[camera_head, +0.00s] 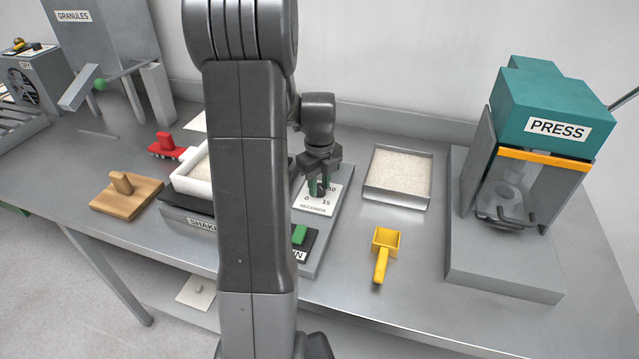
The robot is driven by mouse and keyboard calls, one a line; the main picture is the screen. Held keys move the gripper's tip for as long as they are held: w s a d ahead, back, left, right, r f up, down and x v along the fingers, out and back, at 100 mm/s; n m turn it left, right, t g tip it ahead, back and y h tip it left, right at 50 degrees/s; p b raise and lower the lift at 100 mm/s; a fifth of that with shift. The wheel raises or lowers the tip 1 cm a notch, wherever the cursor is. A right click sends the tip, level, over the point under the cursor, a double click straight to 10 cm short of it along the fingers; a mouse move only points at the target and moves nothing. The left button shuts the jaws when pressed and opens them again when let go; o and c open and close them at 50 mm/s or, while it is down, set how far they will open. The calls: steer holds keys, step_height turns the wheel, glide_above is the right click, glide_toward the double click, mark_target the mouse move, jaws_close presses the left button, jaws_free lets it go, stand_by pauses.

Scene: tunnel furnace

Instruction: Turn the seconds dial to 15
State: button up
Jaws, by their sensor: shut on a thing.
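The seconds dial is a dark knob (319,188) on a white plate (325,205) marked with 0, 10, 15 and the word SECONDS. The plate sits on the grey shaker base, right of my arm. My gripper (319,181) points down over the dial and is shut on the knob. The fingers cover much of the knob, so I cannot tell which number its pointer faces.
A green switch (300,234) is in front of the dial. A tray of pale granules (398,178) and a yellow scoop (382,258) lie right, before the teal press (545,110). A white tray (192,180), red tool (166,147) and wooden block (127,195) are left.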

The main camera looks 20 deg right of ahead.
mark_target(319, 186)
steer(key=shift+r, duration=0.1)
steer(key=o, duration=1)
step_height(319, 186, up, 14)
steer(key=shift+f, duration=0.15)
step_height(319, 186, down, 14)
steer(key=shift+r, duration=0.1)
stand_by(0.5)
